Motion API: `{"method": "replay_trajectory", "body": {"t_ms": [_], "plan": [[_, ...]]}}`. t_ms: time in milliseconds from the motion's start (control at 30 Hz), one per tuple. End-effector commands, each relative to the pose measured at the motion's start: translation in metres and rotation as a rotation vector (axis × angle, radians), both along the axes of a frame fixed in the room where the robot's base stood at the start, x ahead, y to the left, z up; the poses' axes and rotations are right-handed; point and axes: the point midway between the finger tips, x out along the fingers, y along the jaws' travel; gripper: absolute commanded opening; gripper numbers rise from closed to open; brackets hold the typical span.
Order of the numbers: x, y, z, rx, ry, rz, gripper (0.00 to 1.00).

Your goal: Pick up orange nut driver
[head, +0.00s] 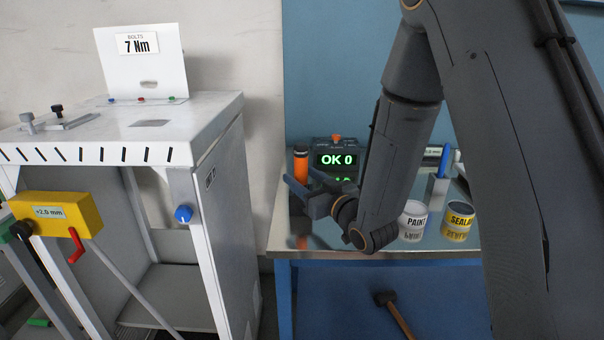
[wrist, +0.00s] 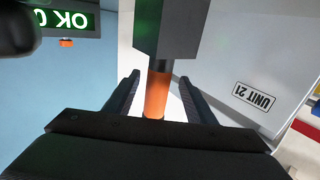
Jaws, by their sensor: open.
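The orange nut driver (head: 301,166) stands upright near the left end of the metal-topped table, with a dark cap at its top. My gripper (head: 289,187) reaches in from the right at the driver, and part of the driver is hidden by it. In the wrist view, the orange handle (wrist: 157,95) lies between the two open fingers of my gripper (wrist: 157,85), with a gap visible on each side. A grey block (wrist: 170,35) covers one end of the handle in that view.
A display box reading OK 0 (head: 335,158) stands just behind my gripper. A paint can (head: 413,222) and a sealant can (head: 457,222) stand to the right. A white cabinet (head: 225,200) is close on the left. A hammer (head: 395,315) shows below the tabletop.

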Motion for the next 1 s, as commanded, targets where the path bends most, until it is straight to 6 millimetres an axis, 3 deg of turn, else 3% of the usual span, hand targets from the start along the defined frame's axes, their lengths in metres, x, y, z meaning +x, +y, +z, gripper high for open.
{"method": "replay_trajectory", "body": {"t_ms": [400,700,1000], "plan": [[0.045,0.024,0.0,0.0,0.001,-0.001,0.5],[0.05,0.025,-0.001,0.001,0.001,-0.004,0.5],[0.05,0.025,-0.001,0.001,0.001,-0.004,0.01]]}}
